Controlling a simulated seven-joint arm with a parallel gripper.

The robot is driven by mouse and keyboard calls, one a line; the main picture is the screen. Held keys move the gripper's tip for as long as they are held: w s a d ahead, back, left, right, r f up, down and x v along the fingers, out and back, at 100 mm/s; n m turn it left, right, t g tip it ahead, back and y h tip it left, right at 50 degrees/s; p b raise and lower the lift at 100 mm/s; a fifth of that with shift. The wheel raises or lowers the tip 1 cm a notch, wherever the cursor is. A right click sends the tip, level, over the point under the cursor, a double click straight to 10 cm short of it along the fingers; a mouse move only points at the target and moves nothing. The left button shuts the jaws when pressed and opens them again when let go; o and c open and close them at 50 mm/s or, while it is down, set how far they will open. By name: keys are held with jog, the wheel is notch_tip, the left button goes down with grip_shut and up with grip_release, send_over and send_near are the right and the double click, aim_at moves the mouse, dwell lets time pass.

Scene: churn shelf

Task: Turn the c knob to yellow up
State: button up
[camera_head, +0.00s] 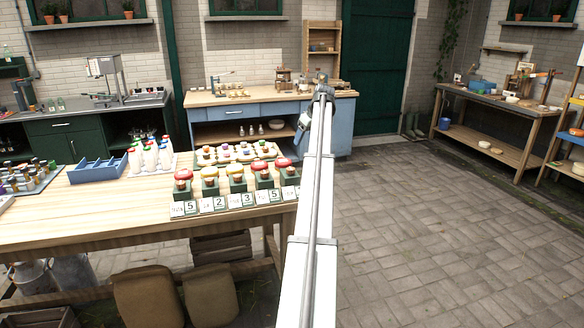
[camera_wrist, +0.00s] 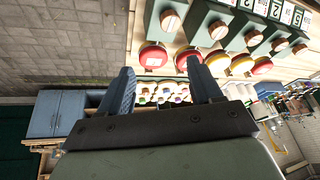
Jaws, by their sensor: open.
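A row of several green blocks with round red and yellow knobs stands at the table's right end. From left to right in the head view they are a red knob (camera_head: 183,175), a yellow knob (camera_head: 209,172), another yellow knob (camera_head: 236,170), a red knob (camera_head: 261,168) and an end red knob (camera_head: 284,163). The letters on their cards are too small to read, so I cannot tell which is c. My gripper (camera_wrist: 161,68) is open and empty. In the wrist view the end red knob (camera_wrist: 153,57) shows between the fingertips, apparently beyond them; another red knob (camera_wrist: 187,58) is beside the right fingertip.
A tray of small coloured pieces (camera_head: 205,162) lies behind the row. White bottles (camera_head: 150,158) and a blue divided tray (camera_head: 97,170) stand to the left. A blue cabinet bench (camera_head: 340,125) is behind. The paved floor (camera_head: 430,220) at right is clear.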

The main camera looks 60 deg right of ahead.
aim_at(291, 169)
jog(key=w+f+n, duration=0.1)
jog(key=f, duration=0.3)
jog(key=w+a+f+n, duration=0.1)
jog(key=w+f, duration=0.1)
jog(key=f, duration=0.2)
jog(key=w+f+n+y, duration=0.1)
jog(key=w+f+n, duration=0.1)
jog(key=f, duration=0.3)
jog(key=shift+a, duration=0.3)
jog(key=shift+c, duration=0.3)
jog(key=c, duration=1)
